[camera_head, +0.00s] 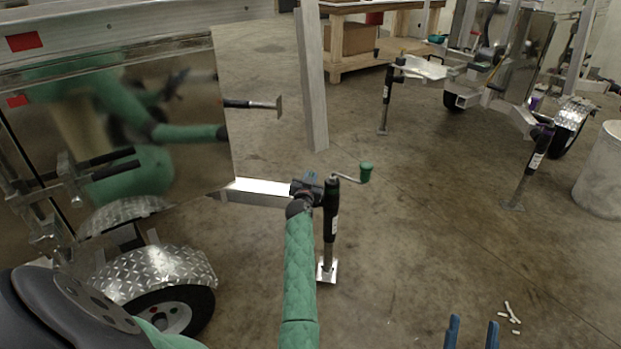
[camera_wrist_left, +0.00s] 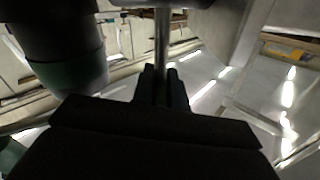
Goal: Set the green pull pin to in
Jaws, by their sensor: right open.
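The trailer jack (camera_head: 330,215) stands upright at the end of the trailer's metal arm, with a foot plate on the floor. A crank with a green knob (camera_head: 366,172) sticks out at its top right. I cannot make out a separate green pull pin; my left wrist and gripper cover part of the jack head. My left gripper (camera_head: 311,179) is at the jack head. In the left wrist view its dark fingers (camera_wrist_left: 161,85) stand either side of a thin metal rod (camera_wrist_left: 162,40); I cannot tell whether they grip it. My right gripper (camera_head: 472,333) is open, low at the right, away from the jack.
The trailer's shiny side panel (camera_head: 185,110) and diamond-plate fender (camera_head: 160,270) are at the left. An upright metal post (camera_head: 311,80) stands behind the jack. Another trailer with jacks (camera_head: 387,95) is at the back right. A pale barrel (camera_head: 602,170) stands far right. Open floor lies between.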

